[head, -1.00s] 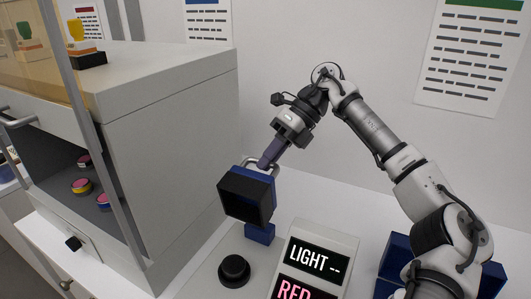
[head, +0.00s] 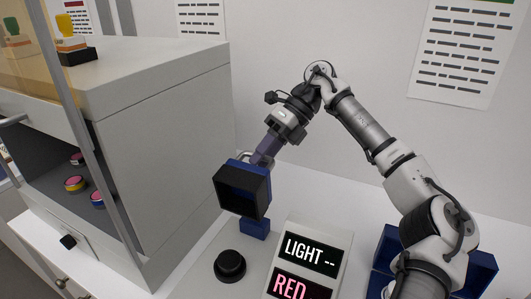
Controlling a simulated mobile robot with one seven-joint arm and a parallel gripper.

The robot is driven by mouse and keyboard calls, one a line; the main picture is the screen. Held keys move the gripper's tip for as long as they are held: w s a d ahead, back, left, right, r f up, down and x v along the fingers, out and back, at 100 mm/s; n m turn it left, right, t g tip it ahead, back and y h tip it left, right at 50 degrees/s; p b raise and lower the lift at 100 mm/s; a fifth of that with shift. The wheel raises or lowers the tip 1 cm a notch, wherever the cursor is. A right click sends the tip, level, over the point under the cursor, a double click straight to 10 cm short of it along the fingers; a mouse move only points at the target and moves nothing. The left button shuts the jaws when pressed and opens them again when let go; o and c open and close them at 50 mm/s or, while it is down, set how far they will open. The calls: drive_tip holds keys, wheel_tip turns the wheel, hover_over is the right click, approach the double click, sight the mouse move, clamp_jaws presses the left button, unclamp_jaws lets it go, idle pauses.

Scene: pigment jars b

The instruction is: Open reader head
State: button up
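The reader head (head: 243,188), a dark blue box with a black open face, is tilted up above its blue base (head: 255,228). A grey metal handle loop (head: 252,154) shows at its top. My gripper (head: 264,155) is at this handle, behind the head's upper edge. Its fingertips are partly hidden, so I cannot tell whether they are closed on the handle. The reader's panel (head: 307,262) beside it shows "LIGHT --" and "RED".
A black round knob (head: 230,265) sits in front of the reader base. A grey cabinet (head: 165,140) stands on the left, with several coloured jars (head: 75,184) on its open shelf. Blue bins (head: 385,262) stand at the right behind my arm. White counter lies between.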

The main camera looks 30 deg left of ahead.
drive_tip(key=p+v, duration=0.1)
drive_tip(key=v, duration=1.1)
drive_tip(key=shift+f, duration=0.15)
idle(0.6)
